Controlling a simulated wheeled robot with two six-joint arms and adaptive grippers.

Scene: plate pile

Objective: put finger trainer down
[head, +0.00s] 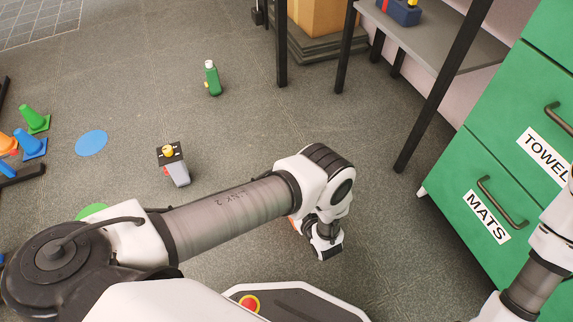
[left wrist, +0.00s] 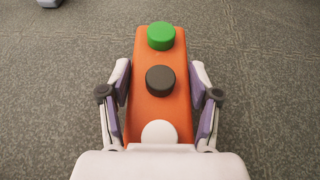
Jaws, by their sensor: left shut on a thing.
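The finger trainer (left wrist: 148,107) is an orange block with a green, a black and a white round button in a row along its top. It fills the middle of the left wrist view. My left gripper (left wrist: 160,82) is shut on it, with one finger against each long side. The white button end lies close to the palm. In the head view my left gripper (head: 325,243) points down over the floor, and the arm hides nearly all of the trainer. I cannot tell whether the trainer touches the floor. My right gripper is out of view; only part of that arm shows at the right edge.
A green drawer cabinet (head: 462,165) and a shelf (head: 455,42) stand at right. Floor beyond my left gripper is clear.

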